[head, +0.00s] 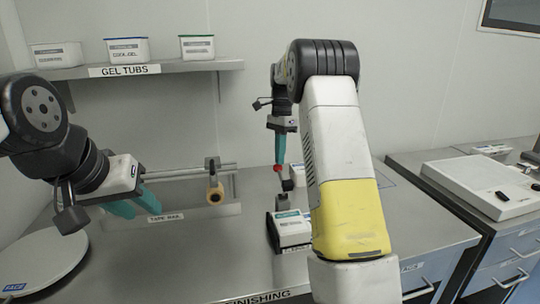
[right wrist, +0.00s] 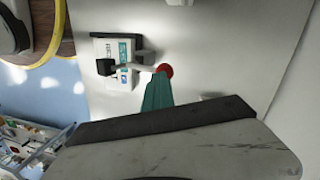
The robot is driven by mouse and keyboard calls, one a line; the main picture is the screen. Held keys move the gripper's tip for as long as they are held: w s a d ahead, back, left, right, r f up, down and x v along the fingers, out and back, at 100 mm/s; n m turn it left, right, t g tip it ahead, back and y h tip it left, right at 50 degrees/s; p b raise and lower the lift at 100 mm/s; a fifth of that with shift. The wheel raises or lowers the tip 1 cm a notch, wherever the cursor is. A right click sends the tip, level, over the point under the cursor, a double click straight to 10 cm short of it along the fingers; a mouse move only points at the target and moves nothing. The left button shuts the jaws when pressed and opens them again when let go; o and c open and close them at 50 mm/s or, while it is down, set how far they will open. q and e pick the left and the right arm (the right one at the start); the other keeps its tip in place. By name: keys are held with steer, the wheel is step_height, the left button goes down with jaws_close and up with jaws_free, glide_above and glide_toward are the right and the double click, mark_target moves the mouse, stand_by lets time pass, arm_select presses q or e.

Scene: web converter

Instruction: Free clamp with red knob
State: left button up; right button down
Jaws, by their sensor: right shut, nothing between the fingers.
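The red knob (head: 278,168) shows just below the fingertips of my right gripper (head: 280,150) in the head view. In the right wrist view the red knob (right wrist: 165,71) sits at the end of a pale lever (right wrist: 140,67), just beyond the teal fingers (right wrist: 157,96). My right gripper is shut and empty; I cannot tell whether it touches the knob. The lever runs to a dark block on the clamp's white base (right wrist: 118,50), seen in the head view as a labelled white block (head: 292,233). My left gripper (head: 135,204) is open and empty above the bench at left.
A tape rail with a roll (head: 215,193) lies left of the clamp. A shelf of gel tubs (head: 125,70) hangs on the back wall. A round plate (head: 40,262) is at left. A white device (head: 485,187) stands on the right counter. My right arm hides part of the bench.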

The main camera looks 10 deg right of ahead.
steer(key=shift+w+f, duration=0.15)
steer(key=shift+f, duration=0.3)
step_height(320, 180, up, 8)
steer(key=w, duration=0.1)
steer(key=shift+w+d+r, duration=0.15)
steer(key=shift+d+r, duration=0.05)
steer(key=shift+d, duration=0.05)
stand_by(0.4)
